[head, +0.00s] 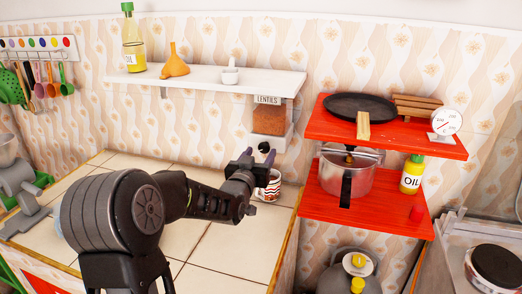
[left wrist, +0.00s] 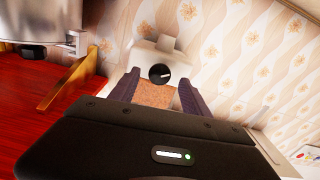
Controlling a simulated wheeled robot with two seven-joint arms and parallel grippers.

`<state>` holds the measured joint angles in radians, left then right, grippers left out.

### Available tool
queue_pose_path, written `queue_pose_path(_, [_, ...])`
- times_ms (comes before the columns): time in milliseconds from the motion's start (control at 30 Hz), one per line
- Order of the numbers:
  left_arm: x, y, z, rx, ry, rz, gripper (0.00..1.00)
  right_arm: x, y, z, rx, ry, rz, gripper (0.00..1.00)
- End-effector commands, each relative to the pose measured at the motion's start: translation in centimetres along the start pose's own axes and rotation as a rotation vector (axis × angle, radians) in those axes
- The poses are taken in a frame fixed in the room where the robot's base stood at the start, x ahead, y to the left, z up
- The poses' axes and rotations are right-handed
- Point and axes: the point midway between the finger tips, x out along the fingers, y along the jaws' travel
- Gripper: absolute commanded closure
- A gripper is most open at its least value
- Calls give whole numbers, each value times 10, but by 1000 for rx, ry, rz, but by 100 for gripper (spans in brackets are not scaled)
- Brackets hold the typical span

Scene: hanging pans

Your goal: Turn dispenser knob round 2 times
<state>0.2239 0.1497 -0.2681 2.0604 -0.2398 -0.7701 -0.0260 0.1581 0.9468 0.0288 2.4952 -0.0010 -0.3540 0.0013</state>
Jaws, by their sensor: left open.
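The lentils dispenser (head: 269,121) hangs on the wall under the white shelf, with a labelled clear front and a white base. Its round black knob (left wrist: 160,74) shows in the left wrist view, with a pale mark on its face. In the head view the knob is hard to tell from the dark fingertips. My left gripper (head: 256,155) is just below and in front of the dispenser base. In the left wrist view its two fingers (left wrist: 159,88) are apart, with the knob showing between and just beyond their tips. I cannot tell whether they touch it. My right gripper is out of view.
A striped cup (head: 272,185) stands on the tiled counter (head: 230,245) beneath my left gripper. The white shelf (head: 205,80) is above. Red shelves (head: 380,212) with a pot (head: 346,176) are close on the right. The counter front is mostly clear.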

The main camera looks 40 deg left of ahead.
Motion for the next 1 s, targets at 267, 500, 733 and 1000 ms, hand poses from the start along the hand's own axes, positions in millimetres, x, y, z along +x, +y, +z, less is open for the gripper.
queue_pose_path(267, [13, 0, 0, 0, 0, 0, 45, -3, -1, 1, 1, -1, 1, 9])
queue_pose_path(500, [13, 0, 0, 0, 0, 0, 52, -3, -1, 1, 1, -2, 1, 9])
queue_pose_path(733, [13, 0, 0, 0, 0, 1, 71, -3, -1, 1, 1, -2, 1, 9])
queue_pose_path(1000, [13, 0, 0, 0, 0, 1, 93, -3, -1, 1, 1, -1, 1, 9])
